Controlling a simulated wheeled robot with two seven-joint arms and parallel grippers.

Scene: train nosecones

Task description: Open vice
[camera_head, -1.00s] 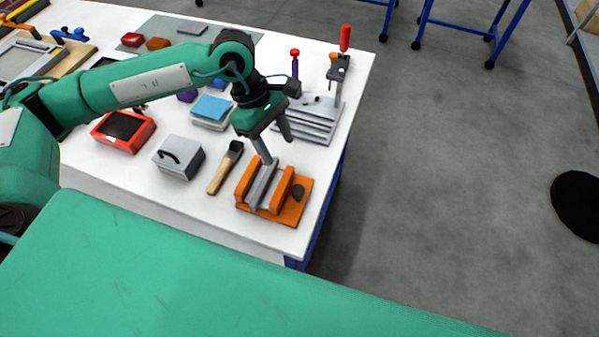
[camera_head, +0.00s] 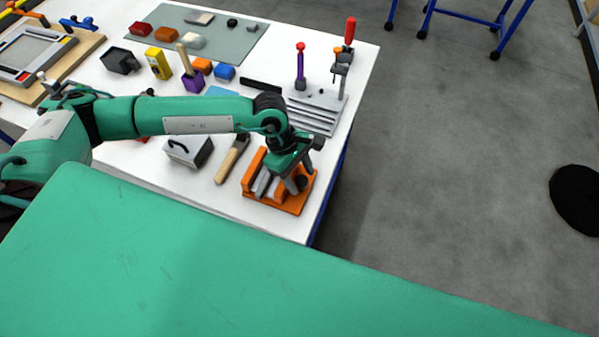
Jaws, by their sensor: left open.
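The orange vice (camera_head: 255,186) sits at the near right corner of the white table. Its orange jaws stand upright with a grey piece between them, and a dark round knob (camera_head: 303,183) is on its right side. My left gripper (camera_head: 297,184) is open, pointing down over the right part of the vice. Its fingers are beside the dark knob; I cannot tell whether they touch it. The gripper and wrist hide part of the vice's back. My right gripper is not in view.
A wooden-handled brush (camera_head: 231,160) and a grey box with a black handle (camera_head: 188,151) lie left of the vice. Behind is a grey metal fixture (camera_head: 315,112) with a red-handled clamp (camera_head: 349,32). The table (camera_head: 312,222) ends just right of the vice.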

